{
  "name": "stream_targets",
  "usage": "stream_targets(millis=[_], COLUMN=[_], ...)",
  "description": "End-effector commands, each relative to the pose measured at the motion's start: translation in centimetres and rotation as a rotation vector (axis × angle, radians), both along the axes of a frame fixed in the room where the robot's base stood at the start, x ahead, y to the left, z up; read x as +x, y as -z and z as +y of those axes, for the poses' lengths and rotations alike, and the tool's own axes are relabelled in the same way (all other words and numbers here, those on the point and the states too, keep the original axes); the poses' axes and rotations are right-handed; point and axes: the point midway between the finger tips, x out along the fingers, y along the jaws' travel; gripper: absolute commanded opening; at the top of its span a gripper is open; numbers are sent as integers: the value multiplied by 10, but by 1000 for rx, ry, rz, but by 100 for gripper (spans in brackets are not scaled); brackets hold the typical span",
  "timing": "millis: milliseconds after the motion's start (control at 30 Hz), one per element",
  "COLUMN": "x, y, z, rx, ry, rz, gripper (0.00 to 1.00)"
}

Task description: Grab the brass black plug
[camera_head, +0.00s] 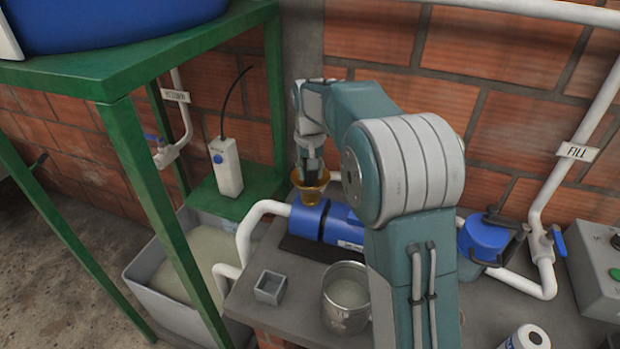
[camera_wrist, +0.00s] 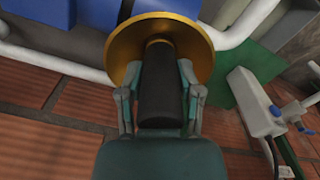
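The brass black plug (camera_wrist: 158,82) has a wide round brass flange and a black handle. In the head view its brass part (camera_head: 310,183) sits at the top of the blue pipe body, below my gripper. My gripper (camera_wrist: 160,72) points down at it, with one finger on each side of the black handle. The fingertips lie against the handle's sides, close below the flange in the wrist view, and look shut on it. The underside of the flange is hidden.
The blue pipe body (camera_head: 328,222) lies on a grey ledge. A metal can (camera_head: 345,290) and small grey square box (camera_head: 270,287) stand in front. A blue pump (camera_head: 485,240) is at the right.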

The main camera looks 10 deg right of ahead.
Motion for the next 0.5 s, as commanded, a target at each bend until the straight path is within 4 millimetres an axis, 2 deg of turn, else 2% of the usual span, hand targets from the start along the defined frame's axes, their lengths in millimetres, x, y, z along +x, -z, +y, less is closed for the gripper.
stream_targets(millis=[367,500], x=[0,0], y=[1,-12], z=[0,0], rx=[0,0], ry=[0,0], rz=[3,1], gripper=[0,0])
